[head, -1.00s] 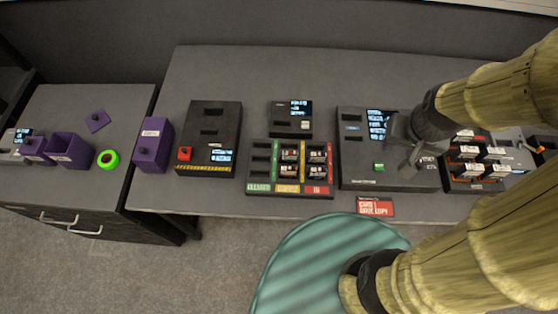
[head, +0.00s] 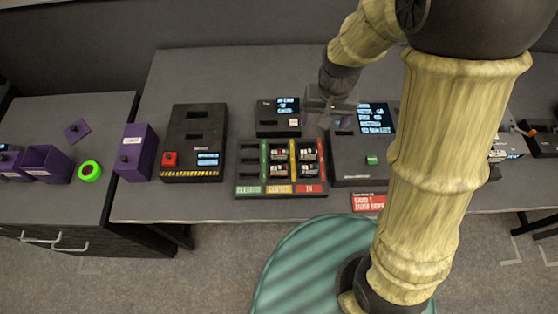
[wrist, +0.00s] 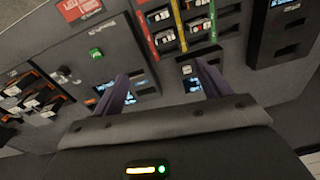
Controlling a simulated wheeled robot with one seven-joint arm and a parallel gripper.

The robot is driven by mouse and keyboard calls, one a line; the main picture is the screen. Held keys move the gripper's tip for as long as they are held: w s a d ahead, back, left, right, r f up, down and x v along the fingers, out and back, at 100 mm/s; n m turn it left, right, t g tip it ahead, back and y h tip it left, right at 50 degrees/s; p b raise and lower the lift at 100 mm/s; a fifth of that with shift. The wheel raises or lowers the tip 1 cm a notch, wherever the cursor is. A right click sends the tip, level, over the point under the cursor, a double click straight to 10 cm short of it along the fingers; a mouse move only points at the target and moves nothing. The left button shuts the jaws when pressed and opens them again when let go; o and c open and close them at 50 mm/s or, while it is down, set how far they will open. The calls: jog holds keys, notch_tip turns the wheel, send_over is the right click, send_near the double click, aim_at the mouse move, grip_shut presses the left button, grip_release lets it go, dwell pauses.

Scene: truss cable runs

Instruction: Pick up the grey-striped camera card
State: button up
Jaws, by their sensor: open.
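Several small camera cards (head: 306,155) stand in the slots of a black tray (head: 237,192) with green, yellow and red strips. They also show at the top of the wrist view (wrist: 165,36). They look white and dark, too small for me to tell which one is grey-striped. My gripper (head: 328,103) is above the back of the table, behind and to the right of the tray, apart from the cards. In the wrist view its two purple fingers (wrist: 160,82) are spread, with nothing between them.
A black device with a screen (head: 280,120) stands behind the tray. A larger one with a green button (head: 371,160) is to its right, partly hidden by my arm. A black box with a red button (head: 169,158) stands left. A rack with orange parts (wrist: 30,95) holds more cards.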

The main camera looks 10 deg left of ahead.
jog(key=n+b, duration=0.1)
jog(key=b, duration=0.1)
send_over(279, 153)
notch_tip(279, 153, down, 6)
jog(key=shift+s+d+r+g, duration=0.2)
jog(key=shift+d+g, duration=0.1)
jog(key=shift+d, duration=0.1)
jog(key=f+p, duration=0.2)
jog(key=f, duration=1)
jog(key=shift+w+f, duration=0.15)
jog(key=shift+w, duration=0.05)
jog(key=shift+s, duration=0.1)
jog(key=shift+s, duration=0.2)
jog(key=shift+w+a+f+p, duration=0.15)
jog(key=shift+f+p, duration=0.2)
jog(key=shift+f, duration=0.5)
jog(key=shift+w+a+f+p, duration=0.1)
jog(key=shift+f+p, duration=0.2)
jog(key=shift+f, duration=0.6)
jog(key=shift+w+a+f+p, duration=0.15)
jog(key=shift+f+p, duration=0.2)
jog(key=shift+f, duration=0.5)
